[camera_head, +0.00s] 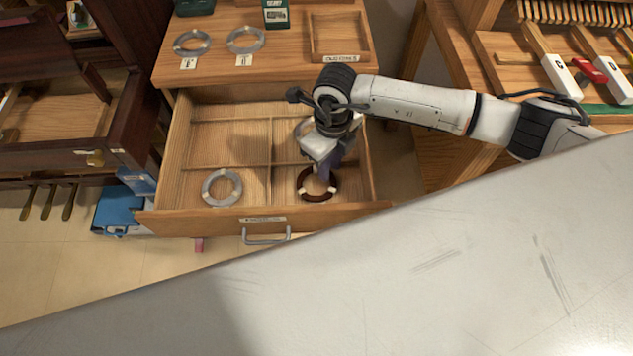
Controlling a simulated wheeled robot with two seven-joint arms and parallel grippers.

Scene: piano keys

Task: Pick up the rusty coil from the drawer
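The rusty coil (317,196) is a dark reddish-brown ring with light wrappings. It lies in the front right compartment of the open wooden drawer (165,226). My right gripper (325,177) points down into that compartment, its tip over the far part of the coil. The wrist hides part of the coil and the fingers, so I cannot tell whether they are open or touching it. My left gripper is out of view. A grey coil (222,187) lies in the front left compartment. Another grey coil (302,128) is partly hidden behind my wrist.
The tabletop above the drawer holds two grey coils (192,43) (245,40) with labels and a small wooden tray (339,37). A dark drawer unit (120,130) stands open at left. A workbench (455,60) with piano keys stands at right.

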